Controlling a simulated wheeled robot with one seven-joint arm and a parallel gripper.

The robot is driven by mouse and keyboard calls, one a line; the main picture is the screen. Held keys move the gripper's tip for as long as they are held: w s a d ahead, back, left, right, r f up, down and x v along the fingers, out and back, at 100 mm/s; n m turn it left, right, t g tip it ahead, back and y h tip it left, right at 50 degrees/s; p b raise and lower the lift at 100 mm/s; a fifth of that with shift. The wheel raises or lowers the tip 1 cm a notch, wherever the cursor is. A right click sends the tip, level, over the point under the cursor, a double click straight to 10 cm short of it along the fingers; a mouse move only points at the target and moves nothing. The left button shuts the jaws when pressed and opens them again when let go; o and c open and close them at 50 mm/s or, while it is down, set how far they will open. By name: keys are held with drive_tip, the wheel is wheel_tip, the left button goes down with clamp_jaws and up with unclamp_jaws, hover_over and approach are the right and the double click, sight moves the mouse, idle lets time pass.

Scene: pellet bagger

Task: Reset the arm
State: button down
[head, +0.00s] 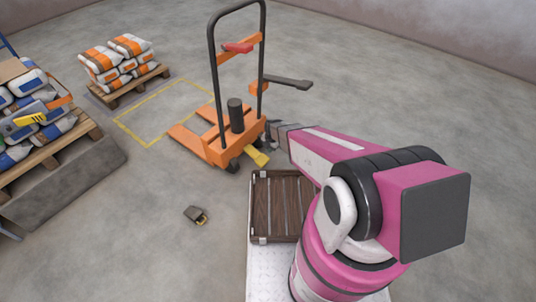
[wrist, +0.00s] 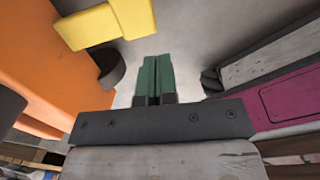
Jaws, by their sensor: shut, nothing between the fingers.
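My gripper (wrist: 157,62) is shut and empty in the wrist view, its two green fingers pressed together and pointing at the grey floor. In the head view my arm, pink and white, reaches from the lower right toward the orange pallet truck (head: 228,148), and its wrist end is beside the truck's base. The fingers are hard to make out there. The truck's yellow pedal (head: 257,157) is just below the wrist end. In the wrist view the orange body (wrist: 55,50) fills the left, with a yellow part (wrist: 105,22) above and left of the fingers.
A slatted dark brown tray (head: 281,207) is at my front. A padlock (head: 195,214) lies on the floor left of it. Pallets of sacks stand at the left (head: 45,152) and back left (head: 133,88). A yellow floor outline (head: 150,143) and open floor lie between.

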drive_tip(key=shift+s+d+r, duration=0.1)
drive_tip(key=shift+d+r, duration=0.1)
drive_tip(key=shift+r, duration=0.55)
drive_tip(key=s+d+r+m, duration=0.4)
drive_tip(key=d+r+m, duration=0.1)
drive_tip(key=r+m, duration=0.4)
drive_tip(key=s+d+r+m, duration=0.5)
drive_tip(key=r+m, duration=0.5)
drive_tip(key=r, duration=0.2)
drive_tip(key=s+d+r+m, duration=0.5)
drive_tip(key=r+m, duration=0.4)
drive_tip(key=r, duration=0.2)
drive_tip(key=shift+d+r+g+h, duration=0.15)
drive_tip(key=shift+d+g+h, duration=0.2)
drive_tip(key=shift+d, duration=0.4)
